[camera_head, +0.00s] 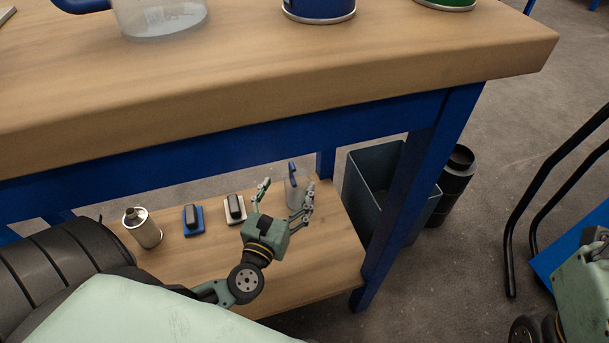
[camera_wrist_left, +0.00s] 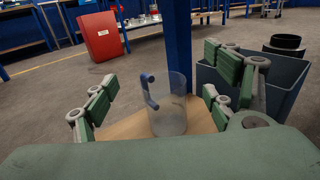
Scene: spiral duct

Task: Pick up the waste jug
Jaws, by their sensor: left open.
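A clear jug with a blue handle (camera_head: 291,177) stands upright on the lower shelf (camera_head: 330,250) of the workbench, partly hidden by my left gripper. In the left wrist view the clear jug (camera_wrist_left: 170,112) stands ahead, between the spread fingers, with its handle to the left. My left gripper (camera_head: 286,187) is open and empty, its fingers pointing at the jug. A gap seems to remain between fingers and jug. Another clear jug with a blue handle (camera_head: 160,15) stands on the bench top, cut off by the frame. My right gripper's fingers do not show.
A metal can (camera_head: 142,228) and two small blocks, one blue-based (camera_head: 193,220) and one white-based (camera_head: 235,209), stand left on the shelf. A blue bench leg (camera_head: 418,190) and grey bin (camera_head: 370,170) are to the right. The bench top (camera_head: 250,75) overhangs the shelf.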

